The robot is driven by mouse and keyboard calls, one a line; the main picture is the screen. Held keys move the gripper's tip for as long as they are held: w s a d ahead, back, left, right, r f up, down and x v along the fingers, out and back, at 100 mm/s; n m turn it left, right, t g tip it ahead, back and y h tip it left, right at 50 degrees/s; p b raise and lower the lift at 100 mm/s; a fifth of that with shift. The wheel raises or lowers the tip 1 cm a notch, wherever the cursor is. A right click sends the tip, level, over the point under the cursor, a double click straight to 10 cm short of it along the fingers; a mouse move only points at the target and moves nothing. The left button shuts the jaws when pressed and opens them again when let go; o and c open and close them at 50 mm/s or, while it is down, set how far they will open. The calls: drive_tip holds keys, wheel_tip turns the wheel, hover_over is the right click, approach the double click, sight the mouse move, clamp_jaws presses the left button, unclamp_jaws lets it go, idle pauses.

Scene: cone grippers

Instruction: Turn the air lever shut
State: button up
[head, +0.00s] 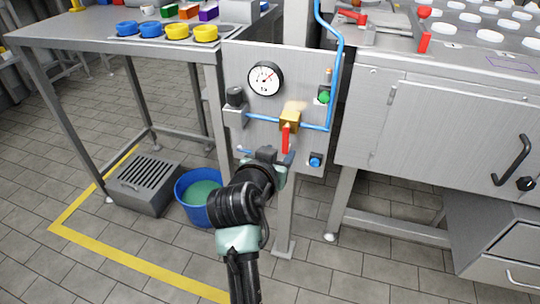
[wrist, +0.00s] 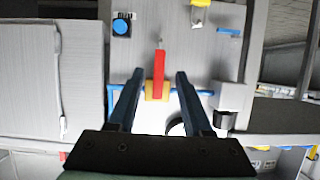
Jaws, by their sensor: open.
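A red air lever (head: 285,138) hangs down from a brass valve (head: 290,117) on the grey panel, across the level blue pipe. My gripper (head: 266,154) is in front of the panel, just below the valve, with its fingers spread. In the wrist view, where the panel looks upside down, the red lever (wrist: 159,76) shows between the two dark fingers of my gripper (wrist: 159,72). The brass valve (wrist: 157,92) lies behind the lever's lower part. The fingers are open with a gap on both sides of the lever. I cannot tell how far their tips are from the panel.
The panel also carries a gauge (head: 266,78), a black knob (head: 235,96), a green button (head: 324,95) and a blue button (head: 315,161). A blue bucket (head: 198,212) stands below left. A steel cabinet (head: 440,130) stands right, a table (head: 90,38) left.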

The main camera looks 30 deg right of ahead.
drive_tip(key=p+v, duration=0.1)
drive_tip(key=v, duration=0.5)
drive_tip(key=shift+s+a+p, duration=0.25)
drive_tip(key=shift+a+p, duration=0.05)
drive_tip(key=shift+r, duration=0.15)
